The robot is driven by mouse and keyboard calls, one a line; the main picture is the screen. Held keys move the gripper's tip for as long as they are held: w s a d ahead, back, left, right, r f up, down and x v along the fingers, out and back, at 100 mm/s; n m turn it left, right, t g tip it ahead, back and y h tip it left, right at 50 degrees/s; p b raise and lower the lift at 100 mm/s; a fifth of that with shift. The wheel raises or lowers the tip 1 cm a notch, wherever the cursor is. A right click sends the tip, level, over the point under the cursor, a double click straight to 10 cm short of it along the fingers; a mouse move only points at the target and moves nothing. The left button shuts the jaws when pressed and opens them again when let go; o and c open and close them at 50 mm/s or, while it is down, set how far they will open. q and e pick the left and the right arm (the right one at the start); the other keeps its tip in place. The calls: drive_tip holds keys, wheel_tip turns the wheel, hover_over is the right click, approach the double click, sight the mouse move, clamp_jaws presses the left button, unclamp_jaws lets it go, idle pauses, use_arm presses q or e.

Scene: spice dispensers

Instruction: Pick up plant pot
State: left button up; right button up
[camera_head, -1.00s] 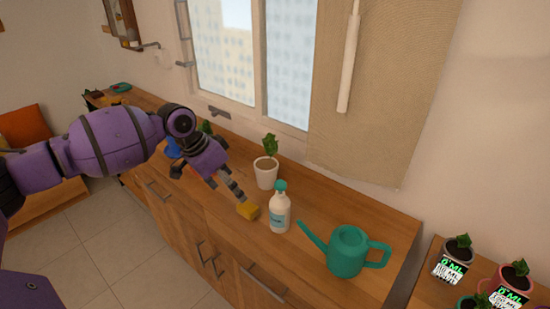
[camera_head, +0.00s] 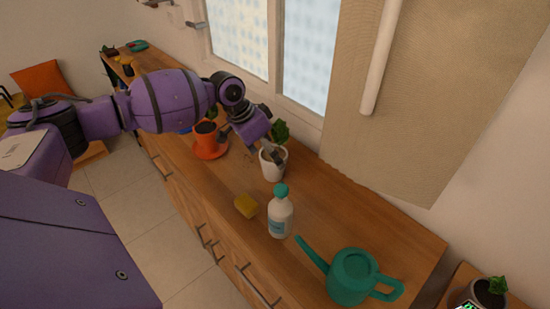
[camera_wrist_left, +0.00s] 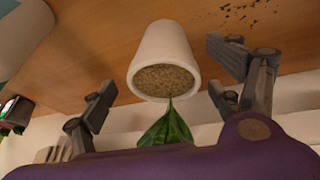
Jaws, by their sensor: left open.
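A white plant pot (camera_head: 271,168) with a green leafy plant (camera_head: 280,131) stands upright on the wooden counter by the window. My left gripper (camera_head: 266,150) is at the pot's rim and hides part of it. In the left wrist view the pot (camera_wrist_left: 163,50) appears upside down, with its soil and leaves facing the camera. The open fingers of the left gripper (camera_wrist_left: 160,75) are on either side of it, with visible gaps in the picture. An orange pot (camera_head: 209,143) stands behind the left arm's hand. My right gripper is not in view.
Another potted plant (camera_head: 482,293) is at the lower right. The window and wall are close behind.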

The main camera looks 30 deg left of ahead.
use_arm(q)
drive_tip(key=shift+x, duration=1.2)
drive_tip(key=shift+w+f, duration=0.1)
drive_tip(key=shift+w, duration=0.05)
drive_tip(key=c, duration=1.6)
drive_tip(key=shift+d, duration=0.1)
drive_tip(key=shift+c, duration=0.6)
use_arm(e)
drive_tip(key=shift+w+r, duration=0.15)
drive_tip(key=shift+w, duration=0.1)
